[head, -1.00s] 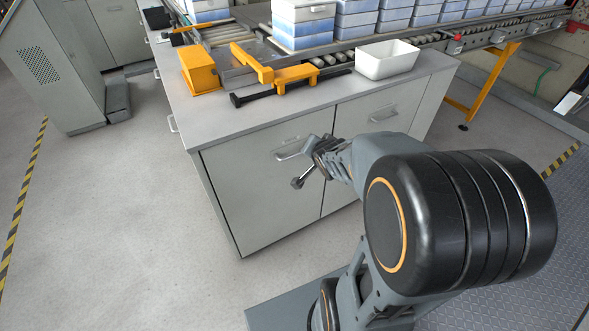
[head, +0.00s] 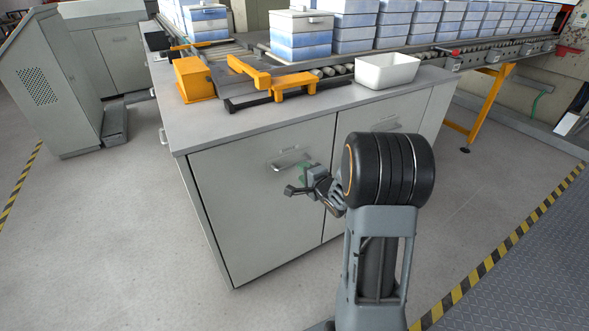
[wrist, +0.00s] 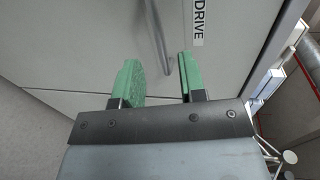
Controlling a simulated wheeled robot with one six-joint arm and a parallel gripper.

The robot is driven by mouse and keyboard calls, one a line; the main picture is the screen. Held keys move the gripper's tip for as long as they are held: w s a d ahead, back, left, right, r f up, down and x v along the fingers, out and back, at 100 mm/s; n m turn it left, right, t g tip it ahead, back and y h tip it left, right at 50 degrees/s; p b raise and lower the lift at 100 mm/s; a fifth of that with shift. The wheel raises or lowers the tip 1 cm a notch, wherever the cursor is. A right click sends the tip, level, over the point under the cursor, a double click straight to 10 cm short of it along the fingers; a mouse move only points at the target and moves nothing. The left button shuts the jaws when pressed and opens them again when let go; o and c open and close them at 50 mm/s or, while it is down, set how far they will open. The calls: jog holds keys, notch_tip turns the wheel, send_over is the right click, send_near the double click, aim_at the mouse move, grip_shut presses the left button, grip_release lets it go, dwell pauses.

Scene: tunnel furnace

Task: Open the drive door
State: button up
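The drive door (head: 255,205) is the left grey door on the front of the cabinet, and it looks shut. Its bar handle (head: 288,160) sits near the door's top edge. My gripper (head: 304,173) is at the door front, just below and right of the handle. In the wrist view my gripper (wrist: 160,78) is open, with two green finger pads apart and nothing between them. The handle (wrist: 158,38) shows beyond the fingertips, roughly in line with the gap. A "DRIVE" label (wrist: 199,22) is on the door to its right. I cannot tell whether the fingers touch anything.
A second grey door with a handle (head: 383,126) is to the right, partly behind my arm. The worktop (head: 260,118) holds an orange clamp (head: 280,82) and a white bin (head: 387,70). Clear floor (head: 120,230) lies in front and left of the cabinet.

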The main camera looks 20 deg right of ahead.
jog(key=b+x, duration=0.1)
jog(key=x, duration=0.5)
jog(key=shift+w, duration=0.3)
jog(key=shift+c, duration=0.4)
grip_shut()
